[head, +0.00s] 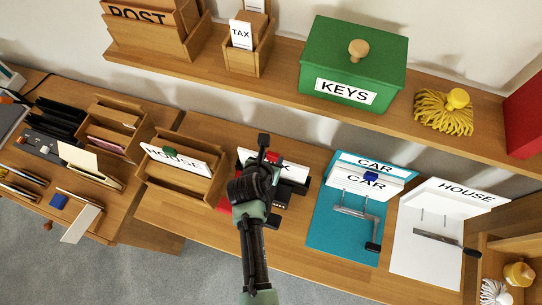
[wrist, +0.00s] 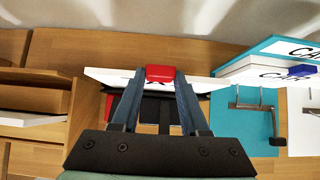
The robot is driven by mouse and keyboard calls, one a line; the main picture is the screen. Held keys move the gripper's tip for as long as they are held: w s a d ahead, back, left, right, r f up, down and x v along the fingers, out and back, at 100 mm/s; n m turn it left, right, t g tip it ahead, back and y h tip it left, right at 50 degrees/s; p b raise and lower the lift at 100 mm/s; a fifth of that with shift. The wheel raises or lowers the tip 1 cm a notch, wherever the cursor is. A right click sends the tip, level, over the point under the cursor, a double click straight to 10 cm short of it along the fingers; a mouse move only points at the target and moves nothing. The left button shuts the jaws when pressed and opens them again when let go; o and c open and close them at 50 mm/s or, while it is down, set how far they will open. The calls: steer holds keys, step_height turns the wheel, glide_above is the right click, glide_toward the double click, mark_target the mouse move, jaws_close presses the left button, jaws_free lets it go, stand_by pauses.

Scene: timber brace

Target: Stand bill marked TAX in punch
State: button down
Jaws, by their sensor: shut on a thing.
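The bill marked TAX (head: 294,171) is a white sheet with a red tab; my arm hides part of its lettering. In the wrist view the bill (wrist: 115,76) spans across behind my fingers, with the red tab (wrist: 160,73) between the fingertips. My gripper (head: 264,158) is shut on this tab. A black item (head: 273,221), perhaps the punch, lies just below the bill, partly hidden by my arm. The black item also shows between my fingers in the wrist view (wrist: 152,110). I cannot tell whether the bill touches it or sits in it.
A red piece (head: 229,206) lies left of my arm. A wooden sorter (head: 160,195) holds a HOUSE bill (head: 176,160). On the right are a teal CAR file (head: 330,235) and a white HOUSE file (head: 425,265). The shelf above holds a green KEYS box (head: 350,60).

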steer(key=shift+f+b, duration=0.3)
steer(key=shift+f, duration=0.3)
jaws_free()
stand_by(0.3)
step_height(320, 180, up, 8)
steer(key=p, duration=0.8)
steer(key=shift+p, duration=0.4)
stand_by(0.4)
